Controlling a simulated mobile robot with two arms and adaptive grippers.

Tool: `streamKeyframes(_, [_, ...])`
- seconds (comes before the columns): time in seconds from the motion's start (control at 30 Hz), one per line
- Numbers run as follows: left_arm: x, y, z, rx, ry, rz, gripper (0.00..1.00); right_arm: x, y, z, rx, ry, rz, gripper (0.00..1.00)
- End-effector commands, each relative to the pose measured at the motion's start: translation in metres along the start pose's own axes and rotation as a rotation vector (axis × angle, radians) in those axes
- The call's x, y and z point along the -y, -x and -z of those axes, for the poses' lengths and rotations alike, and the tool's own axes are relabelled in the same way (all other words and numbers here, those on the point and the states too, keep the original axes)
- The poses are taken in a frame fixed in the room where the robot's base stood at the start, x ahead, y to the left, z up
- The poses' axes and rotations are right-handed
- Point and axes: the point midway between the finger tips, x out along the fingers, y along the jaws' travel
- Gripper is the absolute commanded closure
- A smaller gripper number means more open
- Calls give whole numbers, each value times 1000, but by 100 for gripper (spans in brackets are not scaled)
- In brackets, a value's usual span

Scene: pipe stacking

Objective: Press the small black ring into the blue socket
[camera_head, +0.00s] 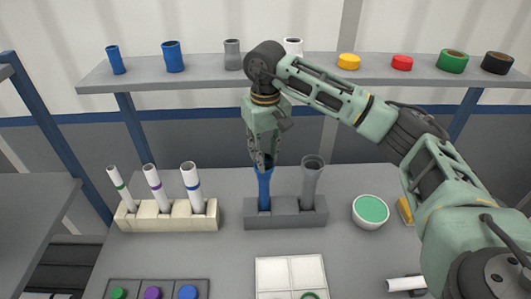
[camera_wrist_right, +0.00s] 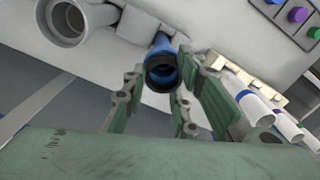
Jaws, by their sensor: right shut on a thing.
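The blue socket (camera_head: 264,192) stands upright in the left hole of a grey block (camera_head: 286,216). My right gripper (camera_head: 262,162) points down right over its mouth and hides its top in the head view. In the right wrist view the small black ring (camera_wrist_right: 162,72) is at the mouth of the blue socket (camera_wrist_right: 160,43), between the fingers of my right gripper (camera_wrist_right: 164,70). The gripper is shut on the ring. The ring looks roughly in line with the socket; I cannot tell how deep it sits. My left gripper is not in view.
A grey pipe (camera_head: 312,180) stands close to the right in the same block. White pipes stand in a cream rack (camera_head: 165,218) at left. A green-filled bowl (camera_head: 370,211) is at right. Pipes and coloured rings line the shelf (camera_head: 205,79) behind. A white tray (camera_head: 290,274) lies in front.

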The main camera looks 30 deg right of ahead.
Motion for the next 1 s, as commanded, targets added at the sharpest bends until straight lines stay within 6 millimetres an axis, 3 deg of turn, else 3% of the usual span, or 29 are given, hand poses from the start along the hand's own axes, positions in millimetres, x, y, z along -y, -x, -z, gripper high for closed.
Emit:
streamKeyframes(0.03, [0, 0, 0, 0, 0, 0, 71, 0, 0, 0, 0, 0, 0, 86])
streamKeyframes(0.07, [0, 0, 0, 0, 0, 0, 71, 0, 0, 0, 0, 0, 0, 73])
streamKeyframes(0.3, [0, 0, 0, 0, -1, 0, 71, 0, 0, 0, 1, 0, 0, 52])
streamKeyframes(0.53, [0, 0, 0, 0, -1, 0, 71, 0, 0, 0, 1, 0, 0, 51])
streamKeyframes(0.7, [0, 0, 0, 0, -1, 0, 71, 0, 0, 0, 1, 0, 0, 37])
streamKeyframes(1.0, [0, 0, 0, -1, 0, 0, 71, 0, 0, 0, 1, 0, 0, 37])
